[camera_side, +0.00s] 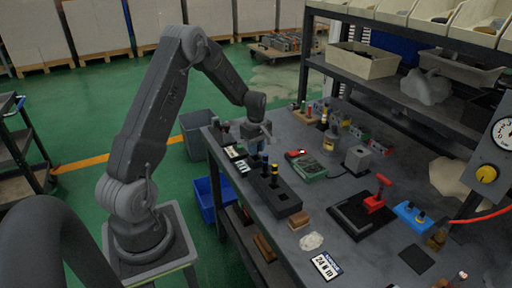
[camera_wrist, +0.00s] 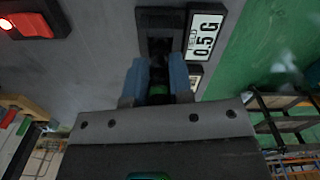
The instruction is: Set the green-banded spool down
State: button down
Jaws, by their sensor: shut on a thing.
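My gripper (camera_wrist: 158,72) is shut on the green-banded spool (camera_wrist: 158,91), a dark piece whose green band shows between the two pale blue fingers in the wrist view. Past the fingertips is a dark block (camera_wrist: 153,16) with a recess. Whether the spool touches this block or is inside the recess I cannot tell. In the side view my gripper (camera_side: 254,148) is low over the left end of the bench, and the spool is not clearly visible there.
A green box (camera_side: 307,167) and a red-handled valve (camera_side: 375,201) are farther right. The bench's left edge is near.

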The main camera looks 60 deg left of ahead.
jog(key=shift+f, duration=0.1)
jog(key=c, duration=1)
grip_release()
notch_tip(320, 180, up, 12)
jog(key=shift+r, duration=0.1)
jog(key=s+d+r+m+t, duration=0.1)
jog(key=s+d+r+m, duration=0.1)
jog(key=d+r+m, duration=0.6)
jog(key=s+d+r+m+t, duration=0.1)
jog(key=s+d+m, duration=0.3)
jog(key=s+d, duration=0.2)
jog(key=s+d+r+m+t, duration=0.1)
jog(key=s+d+m+t, duration=0.1)
jog(key=s+d+m, duration=0.2)
jog(key=s+d+r+m+t, duration=0.1)
jog(key=s+d+m, duration=0.3)
jog(key=s+d, duration=0.3)
jog(key=shift+s+d+r+t, duration=0.1)
jog(key=shift+s+d+t, duration=0.1)
jog(key=shift+d, duration=0.65)
jog(key=shift+s+d+r+t, duration=0.1)
jog(key=shift+s+d, duration=0.05)
jog(key=shift+d, duration=0.65)
